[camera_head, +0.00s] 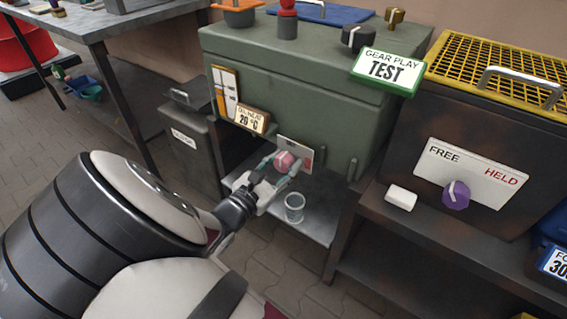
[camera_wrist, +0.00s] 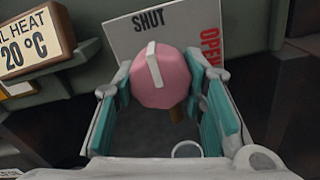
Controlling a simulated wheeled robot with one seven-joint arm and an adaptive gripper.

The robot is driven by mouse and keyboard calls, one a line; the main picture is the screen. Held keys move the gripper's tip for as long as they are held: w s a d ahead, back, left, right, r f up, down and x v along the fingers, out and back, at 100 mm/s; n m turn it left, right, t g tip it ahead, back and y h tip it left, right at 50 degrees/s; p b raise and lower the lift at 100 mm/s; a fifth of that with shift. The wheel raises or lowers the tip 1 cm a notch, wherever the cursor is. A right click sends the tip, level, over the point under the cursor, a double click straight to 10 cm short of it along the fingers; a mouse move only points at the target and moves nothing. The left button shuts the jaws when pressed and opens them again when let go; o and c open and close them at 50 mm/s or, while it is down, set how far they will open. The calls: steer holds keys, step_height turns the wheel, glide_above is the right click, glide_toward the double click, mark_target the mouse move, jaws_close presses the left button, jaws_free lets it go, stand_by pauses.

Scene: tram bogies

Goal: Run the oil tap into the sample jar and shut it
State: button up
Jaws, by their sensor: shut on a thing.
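The oil tap is a pink round knob (camera_wrist: 158,82) with a white pointer bar, in front of a plate (camera_wrist: 190,30) marked SHUT and OPEN. In the wrist view its pointer is up, slightly left, toward the word SHUT. My gripper (camera_wrist: 168,95) has its teal fingers around the knob and is shut on it; the knob also shows in the head view (camera_head: 285,161). A brown spout shows below the knob in the wrist view. The clear sample jar (camera_head: 294,208) stands upright on the metal shelf under the tap; its rim (camera_wrist: 187,150) shows below the spout. Its contents are unclear.
The green gearbox (camera_head: 290,70) stands above the shelf, with an oil heat sign (camera_head: 251,119) reading 20 °C and a GEAR PLAY TEST sign (camera_head: 388,70). A dark cabinet with a FREE/HELD plate (camera_head: 473,172) and purple knob (camera_head: 456,195) stands right. A small white block (camera_head: 401,198) lies before it.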

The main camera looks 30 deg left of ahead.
steer(key=shift+m+b, duration=0.3)
steer(key=shift+m, duration=1.8)
steer(key=o, duration=1.2)
steer(key=shift+n, duration=0.3)
